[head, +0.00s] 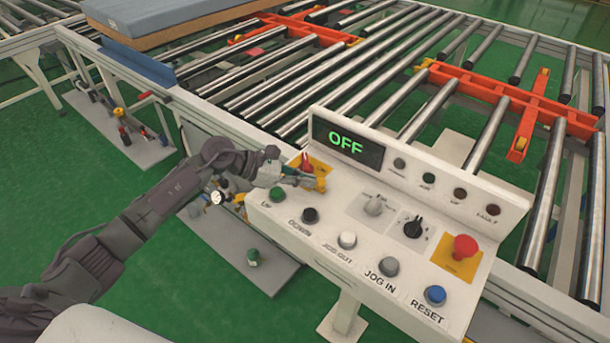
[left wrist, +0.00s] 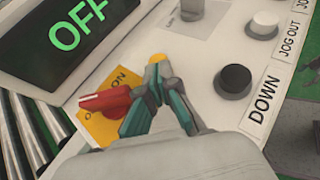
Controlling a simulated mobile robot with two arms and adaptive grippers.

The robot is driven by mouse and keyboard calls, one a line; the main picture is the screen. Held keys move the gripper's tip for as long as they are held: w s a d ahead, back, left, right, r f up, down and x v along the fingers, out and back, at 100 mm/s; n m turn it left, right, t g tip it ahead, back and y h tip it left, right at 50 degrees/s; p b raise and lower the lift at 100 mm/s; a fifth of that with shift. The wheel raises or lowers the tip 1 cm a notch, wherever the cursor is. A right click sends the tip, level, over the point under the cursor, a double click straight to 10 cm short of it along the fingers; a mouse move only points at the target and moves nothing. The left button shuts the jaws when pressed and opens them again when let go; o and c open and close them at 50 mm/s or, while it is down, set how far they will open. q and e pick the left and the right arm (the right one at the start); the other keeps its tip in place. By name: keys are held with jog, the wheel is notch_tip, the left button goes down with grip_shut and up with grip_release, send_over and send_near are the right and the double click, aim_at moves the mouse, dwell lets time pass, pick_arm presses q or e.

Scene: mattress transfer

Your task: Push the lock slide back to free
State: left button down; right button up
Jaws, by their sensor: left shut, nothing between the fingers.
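The control panel (head: 385,215) is white and its display reads OFF. At its left end a red rotary handle (head: 305,162) sits on a yellow plate; the handle (left wrist: 104,100) and the plate (left wrist: 97,128) also show in the left wrist view. My left gripper (head: 312,182) is shut and empty, low over the panel beside the handle. Its grey and teal fingers (left wrist: 156,76) cover part of the plate. A small yellow piece (left wrist: 157,58) shows at the fingertips; I cannot tell whether it is the lock slide or whether the fingers touch it. My right gripper is out of view.
A green UP button (head: 277,194) and a black DOWN button (head: 310,215) lie close to my left gripper. A red emergency button (head: 465,246) is at the right. Behind the panel runs a roller conveyor (head: 300,85) with a mattress (head: 170,15) at the back left.

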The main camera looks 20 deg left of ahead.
aim_at(316, 199)
pick_arm(q)
jog(key=shift+s+d, duration=0.35)
jog(key=shift+d, duration=0.55)
jog(key=shift+s+d, duration=0.35)
jog(key=shift+d, duration=0.5)
jog(key=shift+a, duration=0.15)
